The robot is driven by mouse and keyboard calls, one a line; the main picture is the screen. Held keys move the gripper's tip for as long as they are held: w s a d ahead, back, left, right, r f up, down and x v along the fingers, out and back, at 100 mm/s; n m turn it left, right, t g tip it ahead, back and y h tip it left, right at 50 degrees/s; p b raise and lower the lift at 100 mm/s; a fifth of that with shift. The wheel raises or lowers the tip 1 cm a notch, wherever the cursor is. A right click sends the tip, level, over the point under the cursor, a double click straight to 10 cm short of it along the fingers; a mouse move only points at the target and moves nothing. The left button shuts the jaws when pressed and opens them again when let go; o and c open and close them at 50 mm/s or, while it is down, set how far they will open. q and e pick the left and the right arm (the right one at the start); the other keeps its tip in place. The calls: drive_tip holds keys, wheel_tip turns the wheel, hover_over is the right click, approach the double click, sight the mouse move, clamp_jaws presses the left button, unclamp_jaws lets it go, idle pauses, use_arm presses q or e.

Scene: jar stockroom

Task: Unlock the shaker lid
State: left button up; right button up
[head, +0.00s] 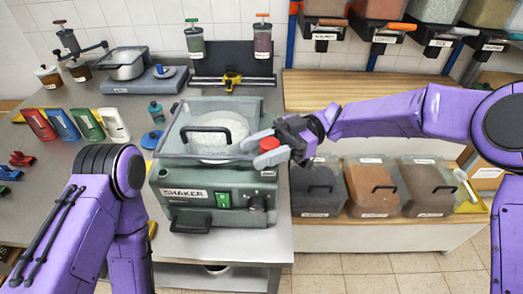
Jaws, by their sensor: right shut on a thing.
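The shaker (240,188) is a grey-green machine with a "SHAKER" label, a green switch and a black knob on its front, standing on the steel bench. Its clear lid (175,138) with a black handle (201,134) is down, and a pale round thing shows under it. My right gripper (256,149) is at the lid's front right corner, its grey fingers shut around a small red latch part (269,144). The fingers hide part of the latch, so its exact position is unclear. My left arm shows at the lower left, but its gripper is out of view.
Lidded bins (371,187) stand on the right shelf, below wall dispensers (383,18).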

sight(278, 145)
drive_tip(key=o, duration=1)
drive_tip(key=shift+c, duration=0.2)
drive_tip(key=b+v, duration=0.1)
drive_tip(key=v, duration=0.1)
drive_tip(key=b+v, duration=0.1)
drive_tip(key=v, duration=0.1)
drive_tip(key=shift+f, duration=0.2)
drive_tip(key=b+v, duration=0.1)
drive_tip(key=b, duration=0.2)
drive_tip(key=b+v, duration=0.1)
drive_tip(key=b, duration=0.2)
drive_tip(key=b+v, duration=0.1)
drive_tip(key=b, duration=0.2)
drive_tip(key=shift+w+d+r, duration=0.1)
drive_tip(key=shift+d+r, duration=0.1)
drive_tip(key=shift+r, duration=0.1)
